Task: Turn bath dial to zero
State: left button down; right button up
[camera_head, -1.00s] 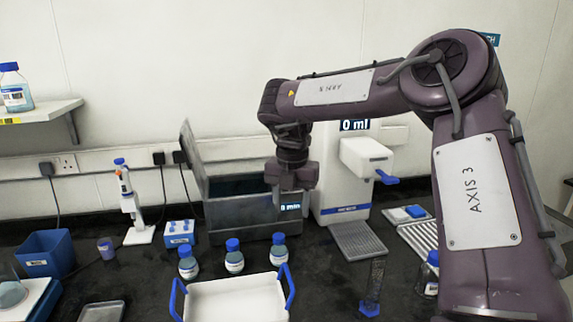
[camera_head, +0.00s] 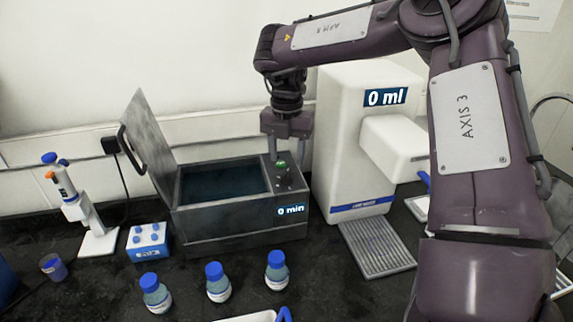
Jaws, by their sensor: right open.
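The grey water bath (camera_head: 190,225) stands at the back of the bench with its lid (camera_head: 150,145) raised and dark water (camera_head: 225,182) inside. Its control panel is at the right end, with a dark dial (camera_head: 285,178), a small green spot behind it and a display (camera_head: 290,210) reading "0 min". My right gripper (camera_head: 287,150) points down, open and empty, above and just behind the dial in the picture. Whether its fingers touch the panel I cannot tell. My left gripper is out of view.
A white dispenser (camera_head: 340,150) reading "0 ml" stands right of the bath, with a ribbed tray (camera_head: 378,245) in front. Several blue-capped bottles (camera_head: 217,285) stand before the bath. A tube rack (camera_head: 148,242) and pipette stand (camera_head: 98,243) are at left.

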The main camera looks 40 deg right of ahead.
aim_at(287, 172)
notch_tip(287, 172, down, 5)
jog(key=shift+d+r+p, duration=0.1)
jog(key=shift+r+p, duration=0.05)
jog(key=shift+p, duration=0.4)
jog(key=shift+f, duration=0.25)
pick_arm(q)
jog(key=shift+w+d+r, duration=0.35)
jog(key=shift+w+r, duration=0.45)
pick_arm(e)
jog(key=shift+r, duration=0.1)
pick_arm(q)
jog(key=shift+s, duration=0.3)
pick_arm(e)
jog(key=c, duration=1)
